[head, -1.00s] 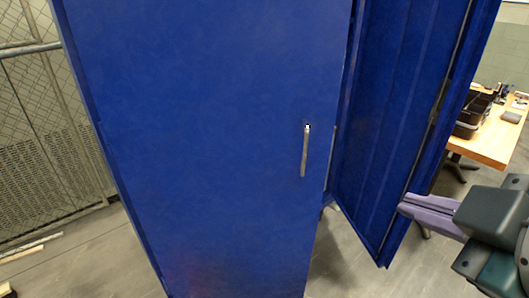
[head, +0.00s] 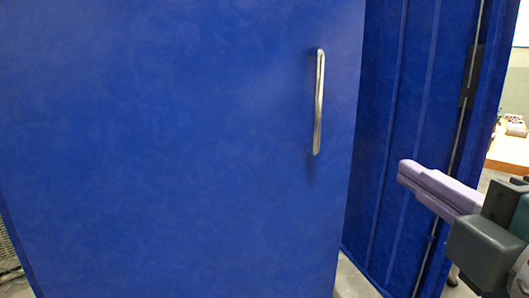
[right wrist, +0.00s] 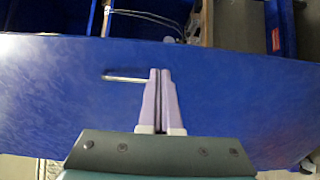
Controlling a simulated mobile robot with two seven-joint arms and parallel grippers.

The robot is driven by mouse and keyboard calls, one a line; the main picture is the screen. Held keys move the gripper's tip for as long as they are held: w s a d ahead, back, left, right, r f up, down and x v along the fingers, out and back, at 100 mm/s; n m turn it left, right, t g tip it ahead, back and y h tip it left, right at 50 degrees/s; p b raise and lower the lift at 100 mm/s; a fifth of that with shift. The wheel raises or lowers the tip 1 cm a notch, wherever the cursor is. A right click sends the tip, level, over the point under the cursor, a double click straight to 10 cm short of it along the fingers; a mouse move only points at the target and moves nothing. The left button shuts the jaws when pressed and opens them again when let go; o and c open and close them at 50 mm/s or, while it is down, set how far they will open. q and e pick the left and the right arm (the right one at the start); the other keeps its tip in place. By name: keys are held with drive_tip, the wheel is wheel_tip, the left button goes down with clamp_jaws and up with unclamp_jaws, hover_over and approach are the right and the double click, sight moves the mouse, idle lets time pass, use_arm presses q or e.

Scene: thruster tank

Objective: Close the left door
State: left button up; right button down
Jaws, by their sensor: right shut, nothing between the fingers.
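The left door (head: 180,150) is a large blue panel that fills the left and middle of the head view. A silver vertical bar handle (head: 319,102) sits near its right edge. The blue door also shows in the right wrist view (right wrist: 70,105), with its handle (right wrist: 127,79) left of the fingertips. My right gripper (head: 404,172) is right of the door's edge and points left, its lilac fingers shut and empty. In the right wrist view the fingertips (right wrist: 160,72) overlap the blue panel; I cannot tell whether they touch it. My left gripper is out of view.
Another blue panel (head: 405,110) with vertical ribs and a metal rod stands right of the left door, behind my right gripper. A wooden table (head: 508,152) shows at the far right. A strip of grey floor (head: 352,280) shows between the panels.

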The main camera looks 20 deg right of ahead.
sight(351, 136)
drive_tip(key=x, duration=1.3)
drive_tip(key=shift+w+b, duration=0.1)
drive_tip(key=shift+b, duration=0.25)
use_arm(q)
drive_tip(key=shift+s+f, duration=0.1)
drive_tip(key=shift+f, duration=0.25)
use_arm(e)
drive_tip(key=shift+w+d, duration=0.1)
